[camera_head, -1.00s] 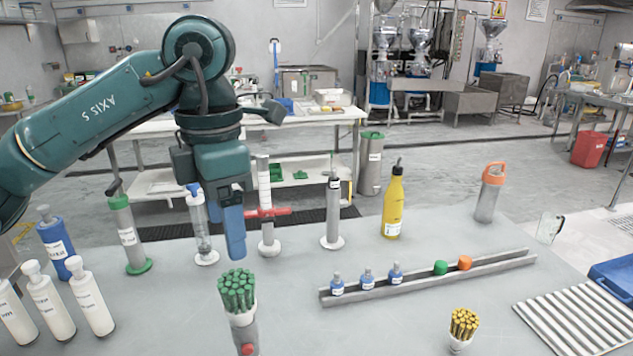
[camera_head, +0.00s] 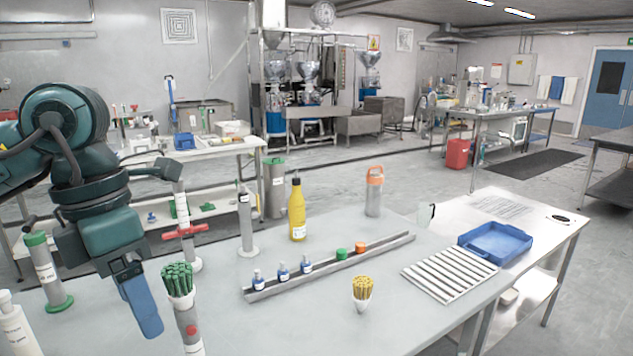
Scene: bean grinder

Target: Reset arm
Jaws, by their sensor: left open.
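My left gripper (camera_head: 142,302) hangs at the left of the head view, above the near left part of the grey table (camera_head: 330,325). Its blue fingers point down and are empty. The gap between them is hard to see from this angle. It is just left of a holder with green sticks (camera_head: 178,280), and I cannot tell whether they touch. A green-capped cylinder (camera_head: 45,270) stands to its left. My right arm and gripper do not show.
A yellow bottle (camera_head: 297,212), an orange-lidded bottle (camera_head: 374,192), a cup of yellow sticks (camera_head: 362,292), a slatted rack (camera_head: 450,272) and a blue tray (camera_head: 494,244) stand on the table. The front middle is clear.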

